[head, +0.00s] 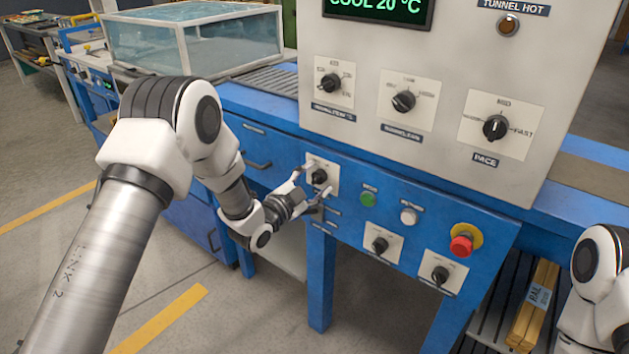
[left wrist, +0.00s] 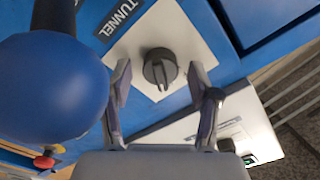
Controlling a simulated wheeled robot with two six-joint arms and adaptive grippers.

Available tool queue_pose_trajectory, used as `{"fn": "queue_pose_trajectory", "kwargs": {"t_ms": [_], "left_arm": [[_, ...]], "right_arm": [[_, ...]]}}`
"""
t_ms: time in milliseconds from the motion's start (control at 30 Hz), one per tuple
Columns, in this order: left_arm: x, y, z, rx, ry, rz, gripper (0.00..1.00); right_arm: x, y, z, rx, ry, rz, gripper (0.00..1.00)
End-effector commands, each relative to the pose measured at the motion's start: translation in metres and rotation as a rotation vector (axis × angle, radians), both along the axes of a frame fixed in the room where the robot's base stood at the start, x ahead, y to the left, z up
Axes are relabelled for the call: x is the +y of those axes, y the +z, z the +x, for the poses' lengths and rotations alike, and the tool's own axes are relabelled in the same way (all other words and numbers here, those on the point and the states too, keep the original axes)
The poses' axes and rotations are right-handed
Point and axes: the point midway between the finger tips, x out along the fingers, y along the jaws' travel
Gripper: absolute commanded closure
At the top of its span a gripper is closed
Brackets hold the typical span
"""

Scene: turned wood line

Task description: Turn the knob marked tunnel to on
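The tunnel knob (head: 319,176) is a small dark rotary knob on a white plate on the blue front panel, in the middle of the head view. In the left wrist view the knob (left wrist: 160,68) is grey and round, beside a dark label reading TUNNEL (left wrist: 119,14). My left gripper (head: 314,186) is at this knob. Its fingers (left wrist: 163,92) are open, one to each side of the knob with visible gaps, so they do not grip it. The on and off marks are not readable. My right gripper is out of view; only part of its arm shows.
Below and right of the tunnel knob are a green button (head: 368,199), a white button (head: 408,216), a red mushroom button (head: 462,244) and more knobs. The grey box above has a display (head: 378,8) reading COOL 20 °C. A blue ball (left wrist: 50,88) looms close in the left wrist view.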

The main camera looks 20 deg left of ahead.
Motion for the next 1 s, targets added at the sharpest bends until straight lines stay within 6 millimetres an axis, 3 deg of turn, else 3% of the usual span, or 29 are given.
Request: {"fn": "queue_pose_trajectory", "kwargs": {"t_ms": [233, 500, 633, 1000], "left_arm": [[0.007, -0.001, -0.017, 0.003, 0.002, -0.001, 0.39], [0.031, 0.000, -0.081, 0.003, 0.004, -0.005, 0.39], [0.039, -0.001, -0.103, 0.003, 0.002, -0.003, 0.39], [0.041, 0.000, -0.113, 0.000, 0.000, 0.000, 0.39]], "right_arm": [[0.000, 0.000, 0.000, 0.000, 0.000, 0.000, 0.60], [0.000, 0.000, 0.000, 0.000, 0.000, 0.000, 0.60], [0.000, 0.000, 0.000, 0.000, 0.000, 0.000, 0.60], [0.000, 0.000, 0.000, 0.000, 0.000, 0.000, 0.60]]}}
